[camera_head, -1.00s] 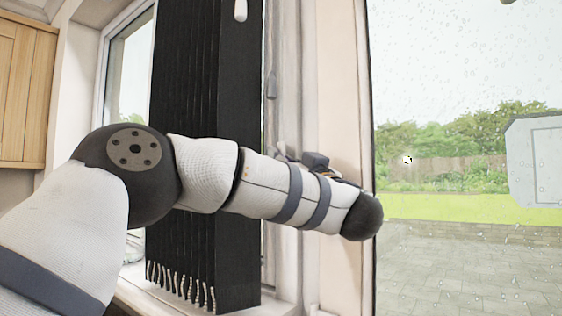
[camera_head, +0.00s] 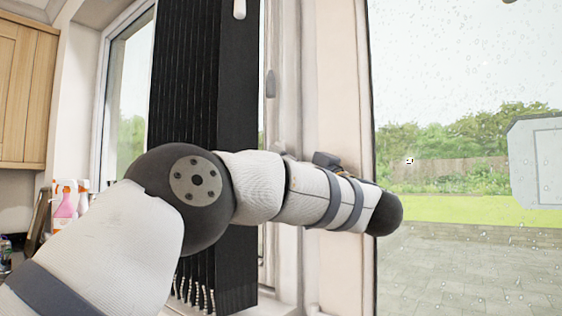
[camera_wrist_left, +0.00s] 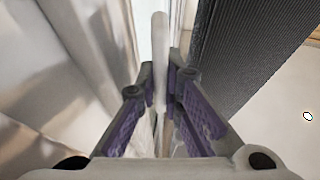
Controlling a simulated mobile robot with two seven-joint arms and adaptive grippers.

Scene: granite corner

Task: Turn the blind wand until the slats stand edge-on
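The black vertical blind (camera_head: 235,130) hangs at the window in the head view, its narrow slats close together and beaded chain at their lower ends. My left arm crosses in front of its lower part and hides my left gripper's fingers there. In the left wrist view, a pale rod with a rounded end, apparently the blind wand (camera_wrist_left: 160,50), passes between the purple-padded fingers of my left gripper (camera_wrist_left: 160,84). The pads lie close on both sides of it; I cannot tell whether they press on it. Dark ribbed slats also show at the right there. My right gripper is out of view.
A white rounded end (camera_head: 239,9) hangs at the top and a grey pendant (camera_head: 270,84) hangs right of the blind. A pale window post (camera_head: 342,80) stands behind my forearm.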

